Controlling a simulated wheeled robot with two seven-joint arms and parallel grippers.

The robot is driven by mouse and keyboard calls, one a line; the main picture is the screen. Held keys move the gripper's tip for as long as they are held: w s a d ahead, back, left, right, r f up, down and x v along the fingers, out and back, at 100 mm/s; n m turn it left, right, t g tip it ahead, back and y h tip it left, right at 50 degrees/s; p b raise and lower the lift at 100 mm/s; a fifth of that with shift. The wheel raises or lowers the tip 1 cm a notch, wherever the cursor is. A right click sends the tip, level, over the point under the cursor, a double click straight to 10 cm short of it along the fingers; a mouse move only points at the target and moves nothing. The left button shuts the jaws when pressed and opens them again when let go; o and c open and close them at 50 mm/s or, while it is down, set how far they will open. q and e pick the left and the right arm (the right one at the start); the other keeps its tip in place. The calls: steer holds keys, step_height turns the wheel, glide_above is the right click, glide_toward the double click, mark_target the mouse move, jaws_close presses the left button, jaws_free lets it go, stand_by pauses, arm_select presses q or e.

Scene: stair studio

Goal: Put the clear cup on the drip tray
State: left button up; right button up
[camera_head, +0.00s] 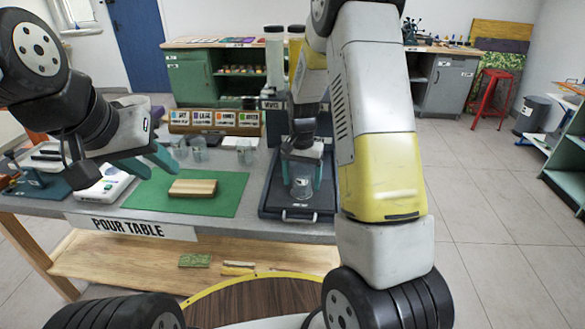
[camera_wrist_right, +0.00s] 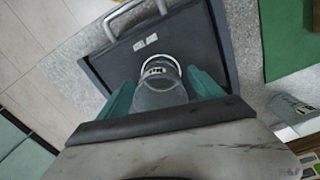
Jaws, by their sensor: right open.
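The clear cup (camera_head: 301,184) stands upright on the dark drip tray (camera_head: 275,203) in the head view. In the right wrist view the cup (camera_wrist_right: 159,88) shows between the teal fingers, above the dark tray surface (camera_wrist_right: 190,38). My right gripper (camera_head: 302,177) points down around the cup, with a finger on each side. It is open, and small gaps show between the fingers and the cup. My left gripper (camera_head: 150,163) is open and empty, above the left part of the green mat.
A green mat (camera_head: 225,203) with a wooden block (camera_head: 193,187) lies left of the tray. Several other clear cups (camera_head: 198,149) stand behind the mat. A row of labelled boxes (camera_head: 215,120) lines the back. A white scale-like device (camera_head: 104,185) is at the left.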

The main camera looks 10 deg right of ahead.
step_height(320, 180, up, 12)
steer(key=s+r+n+t+y, duration=0.2)
steer(key=s+r+t, duration=0.1)
steer(key=s+r, duration=0.65)
steer(key=s+a+r+n+t, duration=0.2)
steer(key=s+r+n+t, duration=0.1)
steer(key=s, duration=1.1)
steer(key=shift+s+r+n, duration=0.25)
steer(key=shift+r+n, duration=0.3)
steer(key=shift+n, duration=0.15)
